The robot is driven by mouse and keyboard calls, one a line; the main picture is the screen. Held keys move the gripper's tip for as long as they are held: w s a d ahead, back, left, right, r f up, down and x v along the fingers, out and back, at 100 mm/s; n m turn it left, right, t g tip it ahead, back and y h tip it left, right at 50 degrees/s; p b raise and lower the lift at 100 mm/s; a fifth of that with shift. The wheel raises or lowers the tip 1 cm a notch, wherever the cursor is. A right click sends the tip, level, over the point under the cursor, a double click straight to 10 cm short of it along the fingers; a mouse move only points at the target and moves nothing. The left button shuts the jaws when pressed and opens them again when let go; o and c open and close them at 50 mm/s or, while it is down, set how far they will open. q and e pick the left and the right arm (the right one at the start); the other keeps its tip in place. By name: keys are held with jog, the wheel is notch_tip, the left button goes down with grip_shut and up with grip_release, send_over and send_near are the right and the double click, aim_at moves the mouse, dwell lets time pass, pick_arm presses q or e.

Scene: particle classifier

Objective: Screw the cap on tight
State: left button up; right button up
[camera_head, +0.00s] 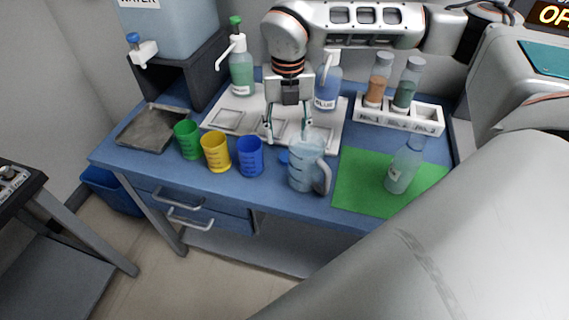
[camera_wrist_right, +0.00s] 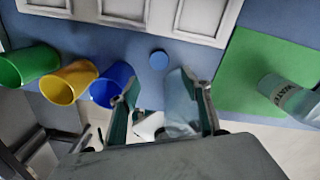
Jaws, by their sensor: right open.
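A small blue cap (camera_head: 283,157) lies on the blue table, partly hidden behind the clear measuring jug. It shows whole as a blue disc in the right wrist view (camera_wrist_right: 158,60). A clear bottle (camera_head: 403,168) stands upright on the green mat (camera_head: 355,180); no cap shows on its neck. In the right wrist view the labelled bottle (camera_wrist_right: 292,98) is at the right edge. My right gripper (camera_head: 288,136) points down, open and empty, above the table near the cap and jug. In the right wrist view the cap is beyond its fingertips (camera_wrist_right: 162,84). My left gripper is not in view.
The clear jug (camera_head: 305,165) stands close by the cap. Green (camera_head: 187,140), yellow (camera_head: 216,153) and blue (camera_head: 250,157) cups stand to the left. A white tray (camera_head: 222,120), two pump bottles and a tube rack (camera_head: 398,118) are behind. The green mat's left part is clear.

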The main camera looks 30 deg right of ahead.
jog(key=shift+f, duration=0.25)
jog(key=shift+f, duration=1.35)
jog(key=shift+w+d+f+b, duration=0.1)
jog(key=shift+f+b, duration=0.05)
jog(key=shift+f, duration=1.2)
jog(key=shift+w+f+b, duration=0.1)
jog(key=shift+f+b, duration=0.05)
jog(key=shift+f, duration=1.15)
jog(key=c, duration=0.8)
